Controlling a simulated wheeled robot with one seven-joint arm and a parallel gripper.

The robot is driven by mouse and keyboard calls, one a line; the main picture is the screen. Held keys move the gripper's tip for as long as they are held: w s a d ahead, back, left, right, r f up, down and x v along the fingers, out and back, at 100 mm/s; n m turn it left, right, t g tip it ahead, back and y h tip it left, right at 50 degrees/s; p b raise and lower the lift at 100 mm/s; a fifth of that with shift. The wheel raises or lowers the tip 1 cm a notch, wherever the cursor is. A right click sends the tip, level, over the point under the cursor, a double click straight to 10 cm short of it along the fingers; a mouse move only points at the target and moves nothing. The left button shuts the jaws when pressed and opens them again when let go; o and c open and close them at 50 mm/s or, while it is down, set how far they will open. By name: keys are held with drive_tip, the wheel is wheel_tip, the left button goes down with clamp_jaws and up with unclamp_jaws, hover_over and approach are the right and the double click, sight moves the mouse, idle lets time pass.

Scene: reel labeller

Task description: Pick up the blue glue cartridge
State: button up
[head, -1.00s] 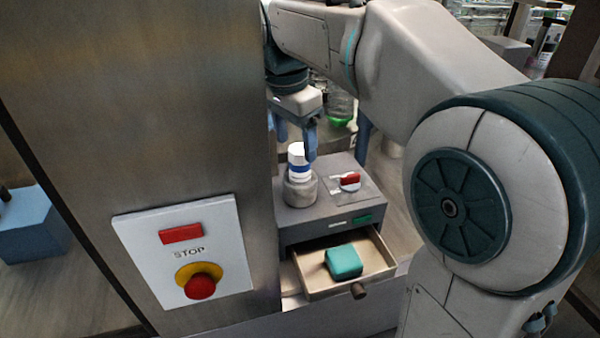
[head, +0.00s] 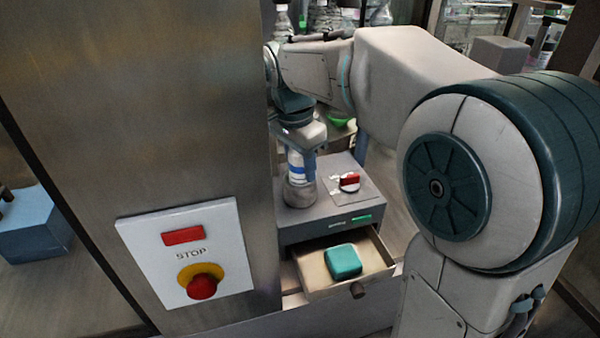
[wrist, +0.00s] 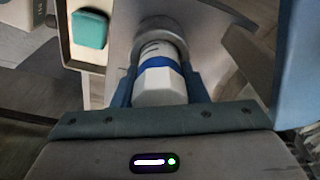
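The glue cartridge (head: 296,172) is a white cylinder with a blue band. It stands upright in a round grey holder (head: 300,195) on top of a grey box. It also shows in the wrist view (wrist: 160,80), between the two blue fingers. My gripper (head: 300,160) is lowered over the cartridge from above, with a finger on each side of it. In the wrist view the fingers of my gripper (wrist: 161,88) lie very close along its sides. I cannot tell whether they touch it.
The grey box (head: 318,228) has a red switch (head: 349,181) on top and an open drawer (head: 375,262) holding a teal block (head: 343,262). A large metal cabinet (head: 140,120) with a stop button (head: 202,285) stands close at the left.

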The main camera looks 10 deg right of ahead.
drive_tip(key=shift+c, duration=0.7)
drive_tip(key=shift+r, duration=0.15)
drive_tip(key=shift+r, duration=0.25)
drive_tip(key=r, duration=0.2)
drive_tip(key=r+b, duration=0.1)
drive_tip(key=shift+d+r, duration=0.4)
drive_tip(key=d+r, duration=0.2)
drive_tip(key=d, duration=0.1)
drive_tip(key=s+d+r, duration=0.1)
drive_tip(key=d+r, duration=0.1)
drive_tip(key=d, duration=0.2)
drive_tip(key=s+d+r+b, duration=0.1)
drive_tip(key=d+r, duration=0.1)
drive_tip(key=d, duration=0.1)
drive_tip(key=shift+s+d+r, duration=0.15)
drive_tip(key=shift+r, duration=0.05)
drive_tip(key=shift+c, duration=1)
wheel_tip(320, 180, up, 7)
drive_tip(key=p, duration=0.6)
drive_tip(key=shift+d+p, duration=0.15)
drive_tip(key=shift+p, duration=0.2)
